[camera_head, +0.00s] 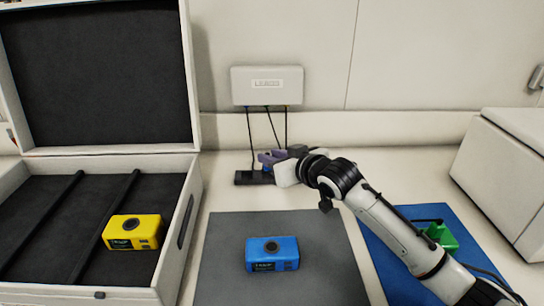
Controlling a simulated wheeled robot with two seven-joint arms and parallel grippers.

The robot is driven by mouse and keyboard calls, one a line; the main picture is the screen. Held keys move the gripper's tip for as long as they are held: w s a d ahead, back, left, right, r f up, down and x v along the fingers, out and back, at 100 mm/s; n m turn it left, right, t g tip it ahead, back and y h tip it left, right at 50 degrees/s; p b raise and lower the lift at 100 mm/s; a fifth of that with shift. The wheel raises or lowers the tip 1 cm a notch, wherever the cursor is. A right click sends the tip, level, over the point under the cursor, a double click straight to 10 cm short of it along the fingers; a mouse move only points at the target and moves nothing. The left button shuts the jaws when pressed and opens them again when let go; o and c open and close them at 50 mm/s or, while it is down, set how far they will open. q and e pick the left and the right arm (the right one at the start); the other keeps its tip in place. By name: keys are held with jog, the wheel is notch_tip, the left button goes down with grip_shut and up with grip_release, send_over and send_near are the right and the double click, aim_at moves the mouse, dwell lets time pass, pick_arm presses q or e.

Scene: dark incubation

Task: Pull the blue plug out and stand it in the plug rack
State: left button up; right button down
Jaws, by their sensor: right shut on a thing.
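My right gripper (269,158) reaches in from the right to the back of the bench, below the white wall box marked LEADS (267,86). Its purple fingers are shut on the blue plug (266,169), of which only a small blue patch shows. The gripper covers the rest of it. A low black block (246,179) lies on the bench beneath the fingers. I cannot tell whether it is the plug rack, or whether the plug touches it. Thin dark leads (250,130) hang from the wall box. My left gripper is out of view.
An open case (187,215) at left holds a yellow device (132,232). A blue device (272,254) sits on a grey mat (225,270). A green object (442,236) stands on a blue mat (385,262) behind my right arm. A white box (508,170) is at right.

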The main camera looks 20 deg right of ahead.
jog(key=shift+w+d+f, duration=0.2)
jog(key=shift+w+f, duration=0.15)
jog(key=shift+w, duration=0.3)
jog(key=shift+w+d+f, duration=0.2)
jog(key=shift+w+f, duration=0.15)
jog(key=shift+w, duration=0.3)
jog(key=shift+w+f+b, duration=0.25)
jog(key=shift+f+b, duration=0.05)
jog(key=shift+b, duration=0.35)
jog(key=shift+w+d+f+b, duration=0.2)
jog(key=shift+w+f+b, duration=0.1)
jog(key=shift+w+b, duration=0.35)
jog(key=shift+f+b, duration=0.4)
jog(key=shift+f, duration=1.2)
jog(key=c, duration=1.4)
grip_release()
jog(key=v, duration=1)
jog(key=shift+s, duration=0.25)
